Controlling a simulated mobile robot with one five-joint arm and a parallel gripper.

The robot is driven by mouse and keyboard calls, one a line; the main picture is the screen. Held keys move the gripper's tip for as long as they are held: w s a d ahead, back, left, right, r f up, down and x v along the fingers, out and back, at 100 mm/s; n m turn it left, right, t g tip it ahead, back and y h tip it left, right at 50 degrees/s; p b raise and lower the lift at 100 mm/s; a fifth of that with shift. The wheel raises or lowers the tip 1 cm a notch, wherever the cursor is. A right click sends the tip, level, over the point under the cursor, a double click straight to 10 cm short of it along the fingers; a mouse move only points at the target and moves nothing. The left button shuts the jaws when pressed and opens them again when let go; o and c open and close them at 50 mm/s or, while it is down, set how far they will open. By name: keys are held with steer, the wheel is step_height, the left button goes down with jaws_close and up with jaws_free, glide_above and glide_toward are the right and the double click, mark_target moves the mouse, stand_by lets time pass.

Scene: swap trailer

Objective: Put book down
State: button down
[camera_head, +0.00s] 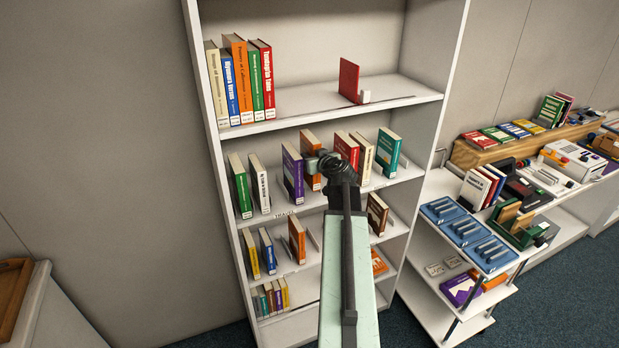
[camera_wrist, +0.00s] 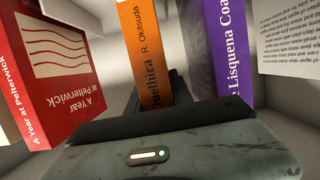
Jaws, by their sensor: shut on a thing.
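An orange book (camera_head: 310,148) stands upright on the second shelf level of the white bookcase (camera_head: 202,100), between a purple book (camera_head: 292,172) and a red book (camera_head: 346,150). My gripper (camera_head: 322,162) reaches in from the front and is shut on the orange book. In the wrist view, the orange book's spine (camera_wrist: 146,50) rises between the dark fingers (camera_wrist: 170,95), with the purple book (camera_wrist: 228,45) to its right and the red book (camera_wrist: 55,60) to its left. My arm hides part of the shelf, and I cannot tell whether the orange book's base touches the board.
Cream and teal books (camera_head: 389,152) stand farther right on this level, and green and white books (camera_head: 240,185) stand left. A cart with blue trays (camera_head: 467,235) stands right.

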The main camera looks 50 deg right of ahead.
step_height(320, 180, down, 4)
steer(key=b, duration=0.3)
steer(key=shift+b, duration=0.35)
steer(key=shift+r, duration=0.2)
steer(key=c, duration=1.5)
jaws_free()
steer(key=shift+f, duration=0.2)
steer(key=shift+c, duration=0.2)
steer(key=o, duration=0.4)
steer(key=shift+r, duration=0.15)
